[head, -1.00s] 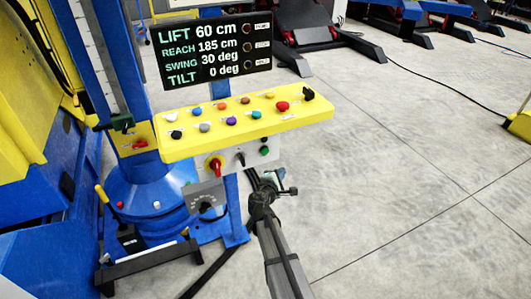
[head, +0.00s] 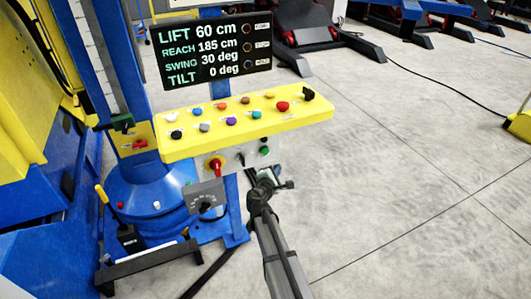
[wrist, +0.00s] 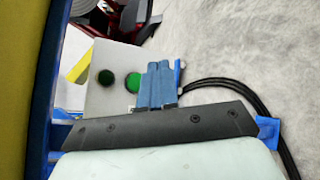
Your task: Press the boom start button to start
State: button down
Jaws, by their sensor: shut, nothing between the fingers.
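A pale grey panel (head: 228,161) hangs below the yellow console. My gripper (head: 262,173) is just below and in front of the panel's right end. In the wrist view, my blue fingers (wrist: 156,84) are shut and empty; one green button (wrist: 132,83) shows right beside them and a darker one (wrist: 105,77) farther left. Contact cannot be told.
The yellow console (head: 240,135) bears several coloured knobs. A display (head: 215,51) above it reads lift 60 cm, reach 185 cm, swing 30 deg, tilt 0 deg. A blue column (head: 110,60) and dial box (head: 204,195) stand left.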

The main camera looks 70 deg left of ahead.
jog(key=a, duration=0.7)
jog(key=shift+a, duration=0.2)
jog(key=shift+a, duration=0.1)
dwell(1.8)
jog(key=shift+a, duration=0.3)
jog(key=shift+a, duration=0.45)
dwell(0.9)
jog(key=shift+d, duration=0.9)
jog(key=d, duration=0.5)
dwell(0.6)
